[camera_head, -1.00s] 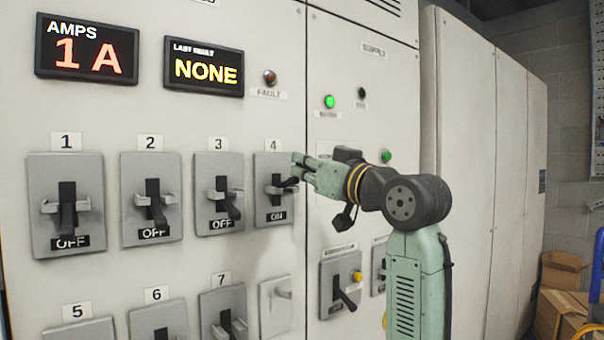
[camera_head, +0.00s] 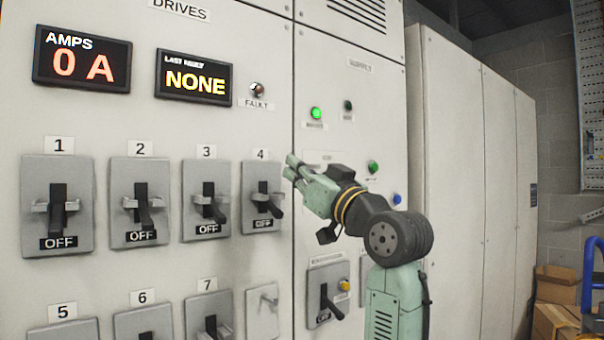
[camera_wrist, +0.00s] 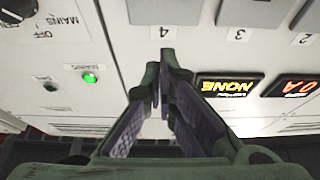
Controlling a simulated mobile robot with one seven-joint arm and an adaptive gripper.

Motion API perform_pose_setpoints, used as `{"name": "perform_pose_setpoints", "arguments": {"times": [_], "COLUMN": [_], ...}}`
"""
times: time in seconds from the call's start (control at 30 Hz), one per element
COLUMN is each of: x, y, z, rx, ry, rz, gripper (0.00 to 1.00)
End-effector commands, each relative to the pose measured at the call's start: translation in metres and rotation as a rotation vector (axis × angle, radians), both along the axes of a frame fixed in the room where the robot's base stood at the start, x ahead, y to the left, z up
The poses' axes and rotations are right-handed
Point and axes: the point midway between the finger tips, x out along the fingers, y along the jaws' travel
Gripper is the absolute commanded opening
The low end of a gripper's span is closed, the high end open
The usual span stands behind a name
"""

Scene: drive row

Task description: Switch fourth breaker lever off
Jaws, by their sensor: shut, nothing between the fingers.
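The fourth breaker (camera_head: 249,186) is a grey plate under the label 4 in the head view. Its black lever (camera_head: 266,205) points down and outward, and the plate reads OFF. My gripper (camera_head: 290,165) is shut and empty, just to the right of the plate's upper part and apart from the lever. In the wrist view the fingers of my gripper (camera_wrist: 166,62) come together near the label 4 (camera_wrist: 164,31), which appears upside down. The lever is not clearly seen there.
Breakers 1 (camera_head: 40,170), 2 (camera_head: 125,172) and 3 (camera_head: 192,172) read OFF. The amps display (camera_head: 82,60) shows 0 A, and the fault display (camera_head: 194,78) shows NONE. A green lamp (camera_head: 316,113) is lit. Cardboard boxes (camera_head: 556,290) lie at the right.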

Motion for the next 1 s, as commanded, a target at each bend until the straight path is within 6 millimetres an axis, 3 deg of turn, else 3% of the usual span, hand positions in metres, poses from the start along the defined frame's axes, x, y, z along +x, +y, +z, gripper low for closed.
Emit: {"name": "perform_pose_setpoints", "arguments": {"times": [0.1,0.4,1.0], "x": [-0.016,-0.049,-0.057], "y": [-0.013,-0.037,-0.042], "z": [-0.026,-0.062,-0.069], "rx": [0.001,0.001,0.0], "ry": [0.0,0.0,0.001], "rz": [-0.004,-0.002,-0.001], "gripper": [0.0,0.0,0.0]}}
